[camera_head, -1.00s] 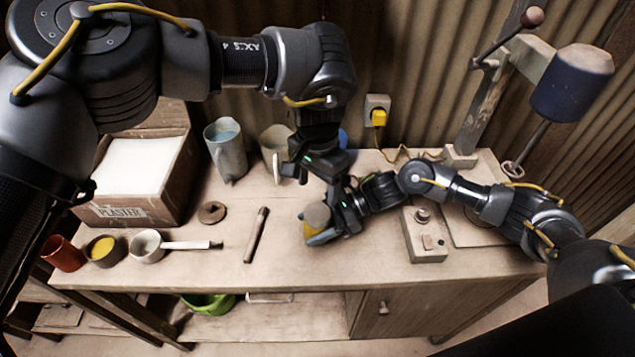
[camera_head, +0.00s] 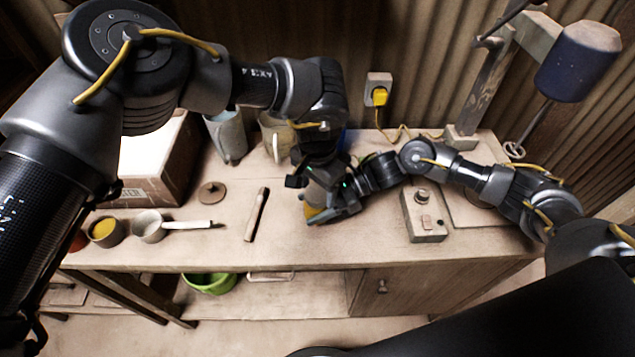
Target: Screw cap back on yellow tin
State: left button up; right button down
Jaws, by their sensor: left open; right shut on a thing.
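The yellow tin (camera_head: 313,211) stands on the workbench near its middle, mostly hidden by my grippers. A dull grey-beige top, seemingly the cap, shows on it; I cannot tell how it is seated. My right gripper (camera_head: 331,209) comes in from the right, low down, and is shut on the tin's body. My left gripper (camera_head: 318,184) points down right over the tin, its fingers open on either side of the top. Whether the fingers touch it is hidden.
A brown disc (camera_head: 211,193) and a wooden-handled tool (camera_head: 256,214) lie to the left. Jugs (camera_head: 228,136) stand behind. A control box (camera_head: 424,217) sits to the right.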

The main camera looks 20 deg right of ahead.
pick_arm(q)
jog(key=shift+c, duration=0.3)
jog(key=c, duration=0.7)
jog(key=m, duration=0.6)
jog(key=shift+c, duration=0.3)
jog(key=m, duration=0.7)
jog(key=shift+w, duration=0.1)
jog(key=o, duration=1.1)
